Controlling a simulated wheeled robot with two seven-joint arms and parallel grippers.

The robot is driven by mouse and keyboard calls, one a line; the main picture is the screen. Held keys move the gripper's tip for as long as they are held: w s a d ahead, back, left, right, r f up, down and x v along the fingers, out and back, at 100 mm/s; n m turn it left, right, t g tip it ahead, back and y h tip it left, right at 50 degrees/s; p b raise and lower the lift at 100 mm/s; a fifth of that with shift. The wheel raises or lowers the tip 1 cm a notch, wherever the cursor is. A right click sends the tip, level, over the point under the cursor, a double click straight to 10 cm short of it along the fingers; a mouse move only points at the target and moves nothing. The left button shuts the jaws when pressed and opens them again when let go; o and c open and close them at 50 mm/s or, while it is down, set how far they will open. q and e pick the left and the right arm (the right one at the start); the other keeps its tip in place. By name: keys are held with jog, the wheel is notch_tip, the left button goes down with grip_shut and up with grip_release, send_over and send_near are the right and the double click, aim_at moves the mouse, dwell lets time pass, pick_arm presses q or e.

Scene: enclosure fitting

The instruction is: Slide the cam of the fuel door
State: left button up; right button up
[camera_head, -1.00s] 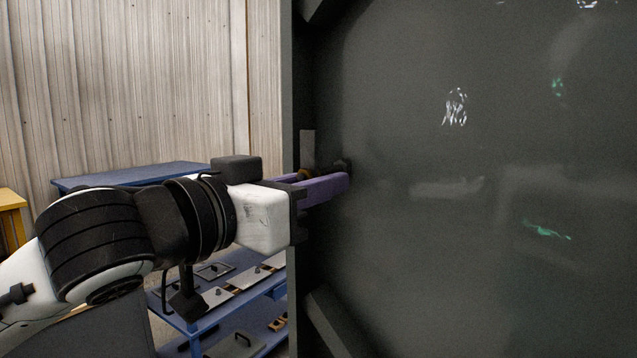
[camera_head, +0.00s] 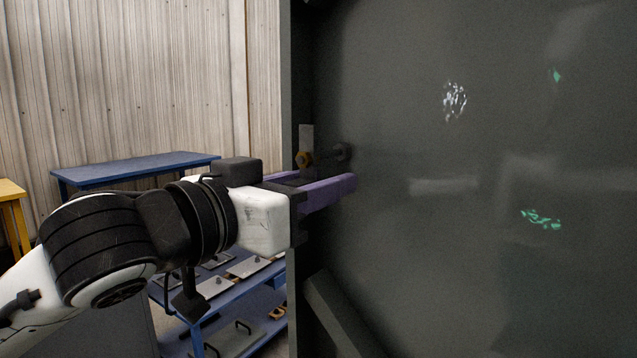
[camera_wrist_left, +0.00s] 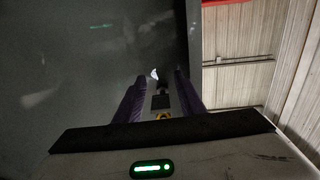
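The fuel door (camera_head: 480,230) is a large dark grey panel filling the right of the head view. Near its left edge is the cam, a grey metal plate (camera_head: 306,136) with a brass-coloured nut (camera_head: 304,159) and a dark knob (camera_head: 342,152) beside it. My left gripper (camera_head: 338,181) has purple fingers set apart, just below the cam in the head view. In the left wrist view the dark knob (camera_wrist_left: 161,86) and the yellowish nut (camera_wrist_left: 163,115) show in the gap between the fingers (camera_wrist_left: 159,77); contact cannot be told. My right gripper is out of view.
The dark frame edge (camera_head: 291,90) stands upright left of the door, close to my gripper. A blue shelf (camera_head: 232,295) with several metal plates is below my arm. A blue table (camera_head: 140,168) and a yellow table (camera_head: 10,192) stand near the corrugated wall.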

pick_arm(q)
jog(key=b+v, duration=0.1)
jog(key=v, duration=0.9)
jog(key=shift+a, duration=0.1)
jog(key=w+a+f+n+y, duration=0.1)
jog(key=w+f+n, duration=0.1)
jog(key=f, duration=1)
jog(key=w+a+f+n+y, duration=0.2)
jog(key=w+f, duration=0.1)
jog(key=f, duration=0.9)
jog(key=w+a+f+n+y, duration=0.1)
jog(key=w+f, duration=0.1)
jog(key=f, duration=1)
jog(key=s+a+f+g+y, duration=0.2)
jog(key=s+a+f, duration=0.1)
jog(key=s+f, duration=0.8)
jog(key=s+a+f+g+y, duration=0.3)
jog(key=s+f, duration=0.8)
jog(key=f, duration=0.6)
jog(key=shift+s+a+f+n, duration=0.2)
jog(key=shift+a+f+n, duration=0.2)
jog(key=shift+a, duration=0.2)
